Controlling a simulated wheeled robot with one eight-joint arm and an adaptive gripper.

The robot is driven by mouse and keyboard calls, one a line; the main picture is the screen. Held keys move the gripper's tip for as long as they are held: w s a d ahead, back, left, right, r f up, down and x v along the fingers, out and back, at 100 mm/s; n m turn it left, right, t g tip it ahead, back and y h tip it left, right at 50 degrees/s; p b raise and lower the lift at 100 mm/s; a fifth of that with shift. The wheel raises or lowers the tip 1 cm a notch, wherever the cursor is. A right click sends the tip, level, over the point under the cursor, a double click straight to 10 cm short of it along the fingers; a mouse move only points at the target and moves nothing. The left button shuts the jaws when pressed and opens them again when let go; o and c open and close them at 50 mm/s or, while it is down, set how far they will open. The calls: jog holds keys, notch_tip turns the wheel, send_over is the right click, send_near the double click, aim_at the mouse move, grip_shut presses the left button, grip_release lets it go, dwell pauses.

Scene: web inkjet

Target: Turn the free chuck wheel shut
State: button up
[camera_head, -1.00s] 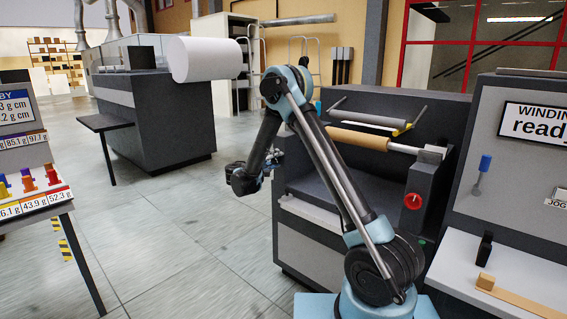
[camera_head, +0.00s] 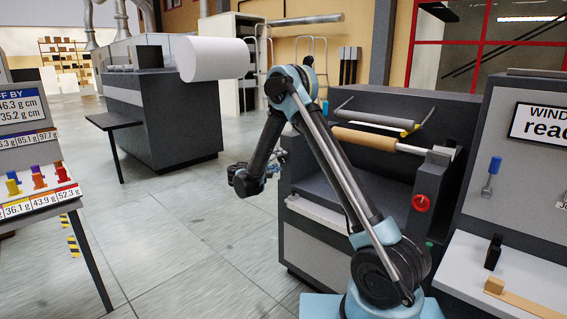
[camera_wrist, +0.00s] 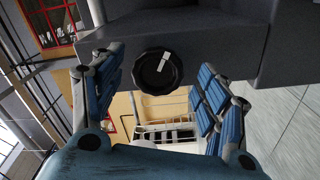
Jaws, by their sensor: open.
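In the wrist view a round black wheel (camera_wrist: 158,72) with ribbed edge and a white pointer bar sits on a dark grey housing (camera_wrist: 190,35). My gripper (camera_wrist: 160,62) is open, with a blue-padded finger on each side of the wheel; no finger contact is visible. In the head view my gripper (camera_head: 275,160) is small and partly hidden, near the left end of the winding machine (camera_head: 320,255). A red wheel (camera_head: 421,202) is on that machine's right end housing. The black wheel cannot be made out in the head view.
A tan core (camera_head: 365,138) lies across the machine top. The panel with the ready sign (camera_head: 545,125) stands at right. A dark cabinet (camera_head: 175,125) with a white roll (camera_head: 213,60) stands behind left. A sloped display table (camera_head: 35,150) is at left. Floor between is clear.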

jog(key=v, duration=0.9)
jog(key=shift+s+a, duration=0.25)
jog(key=shift+a, duration=0.05)
